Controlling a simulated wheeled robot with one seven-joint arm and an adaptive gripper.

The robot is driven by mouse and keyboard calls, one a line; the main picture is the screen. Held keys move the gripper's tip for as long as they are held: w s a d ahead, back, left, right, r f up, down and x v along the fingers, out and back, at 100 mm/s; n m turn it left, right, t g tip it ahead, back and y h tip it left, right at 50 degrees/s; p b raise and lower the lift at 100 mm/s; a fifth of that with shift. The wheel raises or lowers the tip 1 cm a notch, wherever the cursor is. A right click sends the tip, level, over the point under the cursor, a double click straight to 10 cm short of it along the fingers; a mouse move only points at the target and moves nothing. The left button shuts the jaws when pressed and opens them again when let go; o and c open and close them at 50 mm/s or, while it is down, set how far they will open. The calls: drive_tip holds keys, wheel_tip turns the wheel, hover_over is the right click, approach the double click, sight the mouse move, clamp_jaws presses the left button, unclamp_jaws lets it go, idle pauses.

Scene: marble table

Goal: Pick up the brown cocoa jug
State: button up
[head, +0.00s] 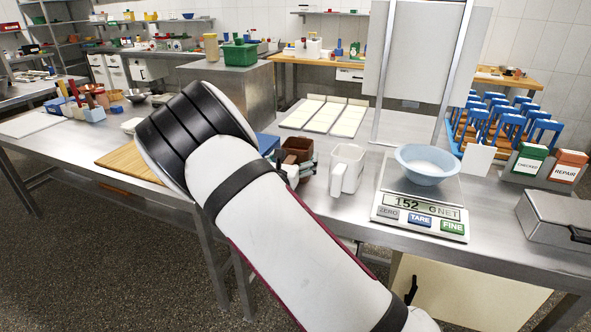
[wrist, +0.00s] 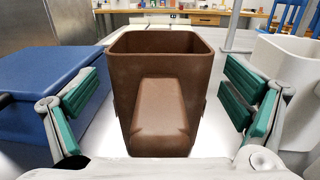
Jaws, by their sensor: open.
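The brown cocoa jug (wrist: 160,65) stands upright in the wrist view, square and open at the top, with its blocky handle facing my gripper. My gripper (wrist: 165,115) is open, with one green-padded finger on each side of the jug. Gaps show between the pads and the jug walls. In the head view the jug (head: 297,150) shows just beyond my arm, and my gripper (head: 298,168) is partly hidden behind the arm.
A white jug (head: 346,168) stands close to the right, and a blue box (wrist: 45,95) close to the left. A scale (head: 420,212) bearing a blue bowl (head: 427,175) is farther right. White panels (head: 328,115) lie behind on the metal table.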

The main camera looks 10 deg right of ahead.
drive_tip(key=c, duration=1.6)
drive_tip(key=shift+r, duration=0.15)
wheel_tip(320, 180, up, 10)
drive_tip(key=shift+f+p, duration=0.1)
drive_tip(key=shift+p, duration=0.35)
drive_tip(key=o, duration=1)
drive_tip(key=c, duration=0.7)
